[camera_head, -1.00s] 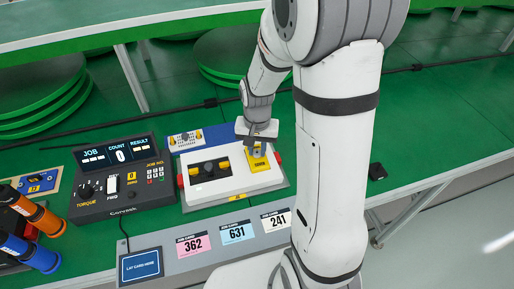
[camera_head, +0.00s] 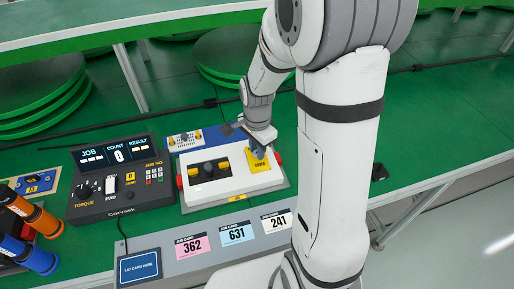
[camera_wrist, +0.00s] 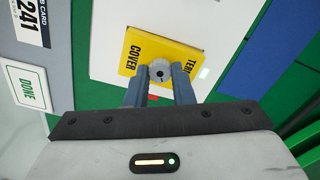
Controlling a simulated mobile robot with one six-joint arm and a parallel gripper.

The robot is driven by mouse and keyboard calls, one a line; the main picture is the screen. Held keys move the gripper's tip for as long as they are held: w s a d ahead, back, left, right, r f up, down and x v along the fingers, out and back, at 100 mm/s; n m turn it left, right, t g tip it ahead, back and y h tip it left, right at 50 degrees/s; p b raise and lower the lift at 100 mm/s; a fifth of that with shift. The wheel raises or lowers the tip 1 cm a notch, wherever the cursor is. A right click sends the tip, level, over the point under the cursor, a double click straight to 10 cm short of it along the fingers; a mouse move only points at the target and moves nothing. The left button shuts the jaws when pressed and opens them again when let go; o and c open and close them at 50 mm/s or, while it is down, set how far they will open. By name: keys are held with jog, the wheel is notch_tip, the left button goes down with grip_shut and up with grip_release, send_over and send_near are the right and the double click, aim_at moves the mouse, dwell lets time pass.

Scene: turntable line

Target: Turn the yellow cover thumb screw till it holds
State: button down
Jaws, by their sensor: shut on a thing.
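The yellow cover (camera_head: 262,164) lies on the right part of the white fixture, and in the wrist view the yellow cover (camera_wrist: 142,50) shows the word COVER. A round grey thumb screw (camera_wrist: 159,71) with a dark centre stands on it. My gripper (camera_wrist: 160,84) is shut on the thumb screw, a finger on each side of it. In the head view my gripper (camera_head: 258,149) is above the cover and hides most of the screw. How far the screw is seated cannot be told.
The white fixture (camera_head: 228,186) has a red knob on each side. A black control box (camera_head: 120,200) stands to its left, with orange and blue screwdrivers (camera_head: 38,215) beyond. Job cards 362, 631 and 241 (camera_head: 277,221) lie in front.

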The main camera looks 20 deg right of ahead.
jog(key=shift+m, duration=0.3)
jog(key=c, duration=1.2)
grip_release()
jog(key=shift+c, duration=0.2)
jog(key=shift+r, duration=0.1)
notch_tip(320, 180, up, 8)
jog(key=shift+f, duration=0.15)
